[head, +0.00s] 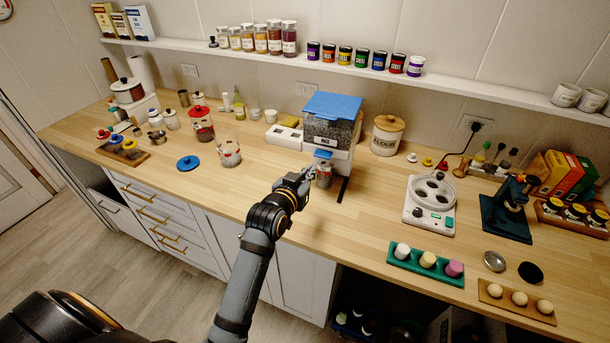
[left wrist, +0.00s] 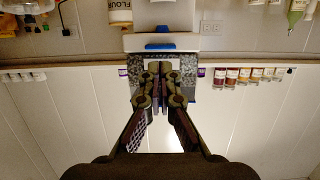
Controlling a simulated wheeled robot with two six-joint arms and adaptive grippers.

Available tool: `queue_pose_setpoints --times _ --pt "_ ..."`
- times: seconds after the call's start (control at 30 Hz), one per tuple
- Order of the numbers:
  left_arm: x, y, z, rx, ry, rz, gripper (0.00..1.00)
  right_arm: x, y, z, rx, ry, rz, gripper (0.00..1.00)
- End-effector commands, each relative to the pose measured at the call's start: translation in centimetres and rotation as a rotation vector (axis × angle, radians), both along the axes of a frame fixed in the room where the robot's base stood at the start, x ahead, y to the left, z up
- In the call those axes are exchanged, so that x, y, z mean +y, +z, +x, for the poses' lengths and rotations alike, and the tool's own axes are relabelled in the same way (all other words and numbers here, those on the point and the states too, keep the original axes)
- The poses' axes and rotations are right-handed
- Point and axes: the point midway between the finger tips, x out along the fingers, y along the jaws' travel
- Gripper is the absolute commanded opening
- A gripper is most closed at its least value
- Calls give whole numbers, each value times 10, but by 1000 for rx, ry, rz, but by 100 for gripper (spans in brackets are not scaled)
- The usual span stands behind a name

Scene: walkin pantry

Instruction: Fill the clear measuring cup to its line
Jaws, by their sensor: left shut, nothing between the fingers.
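A rice dispenser (head: 330,128) with a blue lid, a dark speckled hopper and a white body stands against the back wall; it also shows upside down in the left wrist view (left wrist: 190,62). A blue tab (head: 323,154) is at its lower front. A small clear cup (head: 325,178) with reddish marks stands below the tab, apparently the measuring cup; its fill level is too small to read. My left gripper (head: 309,173) is shut and empty, just left of the cup and in front of the dispenser. Its closed fingers also show in the left wrist view (left wrist: 158,82). My right gripper is out of view.
A clear jar (head: 229,154) and a blue lid (head: 187,163) stand to the left. A flour canister (head: 387,135) is right of the dispenser. A white appliance (head: 430,202) and a green tray (head: 426,265) are further right. Counter between the jar and dispenser is mostly clear.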

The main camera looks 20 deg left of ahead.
Motion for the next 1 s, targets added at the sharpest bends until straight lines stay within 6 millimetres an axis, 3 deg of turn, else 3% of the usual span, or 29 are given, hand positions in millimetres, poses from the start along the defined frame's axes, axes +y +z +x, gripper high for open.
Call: queue_pose_setpoints --times 0.23,0.77,0.87,1.0 --pt "1 10 -28 -7 0 0 0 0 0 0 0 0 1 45" --pt "1 11 -30 -6 0 1 0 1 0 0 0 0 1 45" --pt "3 -8 -41 65 -6 12 0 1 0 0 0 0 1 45" --pt "11 -68 -91 330 -17 46 0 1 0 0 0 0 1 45"
